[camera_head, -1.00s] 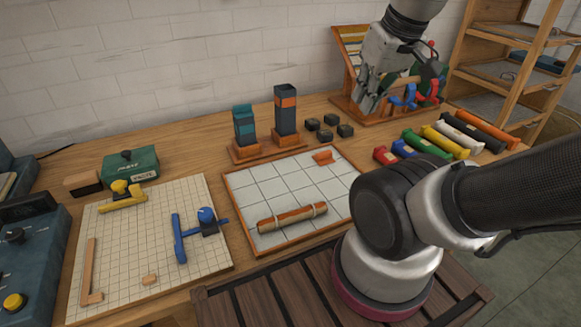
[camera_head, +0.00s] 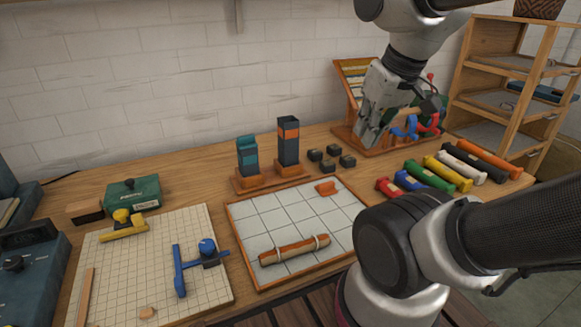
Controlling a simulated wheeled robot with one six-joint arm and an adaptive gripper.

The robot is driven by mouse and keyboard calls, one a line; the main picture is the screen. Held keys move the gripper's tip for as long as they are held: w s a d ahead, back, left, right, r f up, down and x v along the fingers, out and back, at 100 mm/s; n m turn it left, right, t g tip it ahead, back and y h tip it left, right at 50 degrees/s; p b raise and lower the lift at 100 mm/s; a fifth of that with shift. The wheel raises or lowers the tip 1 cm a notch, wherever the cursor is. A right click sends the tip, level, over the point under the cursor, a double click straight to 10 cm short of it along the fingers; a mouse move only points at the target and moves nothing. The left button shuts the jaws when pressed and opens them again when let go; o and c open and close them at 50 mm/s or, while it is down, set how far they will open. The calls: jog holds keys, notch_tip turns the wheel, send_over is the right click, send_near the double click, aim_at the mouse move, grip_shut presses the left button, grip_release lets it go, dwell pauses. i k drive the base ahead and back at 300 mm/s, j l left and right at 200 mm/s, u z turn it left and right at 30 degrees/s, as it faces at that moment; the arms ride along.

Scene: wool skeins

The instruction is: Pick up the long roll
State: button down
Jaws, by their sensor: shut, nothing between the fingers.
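A long orange-brown roll (camera_head: 294,250) with light bands near both ends lies on the white tiled tray (camera_head: 252,222), towards its front edge. It lies almost crosswise in the picture, with its right end a little farther back. My gripper (camera_head: 362,141) is shut and empty. It hangs fingers down at the back of the table, in front of the slanted rack, well behind and to the right of the roll. Nothing covers the roll.
A short orange piece (camera_head: 325,188) lies at the tray's back. Two upright holders (camera_head: 288,142) and several dark blocks (camera_head: 330,157) stand behind it. Several coloured rolls (camera_head: 447,173) lie at right. A gridded board (camera_head: 150,265) with tools is at left. The slanted rack (camera_head: 343,92) stands near my gripper.

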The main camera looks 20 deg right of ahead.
aim_at(314, 242)
jog(key=k+j+z, duration=0.2)
jog(key=j, duration=0.15)
jog(key=k+j+z, duration=0.2)
jog(key=j, duration=0.2)
jog(key=k+j+z, duration=0.2)
jog(key=i+j, duration=0.05)
jog(key=j, duration=0.05)
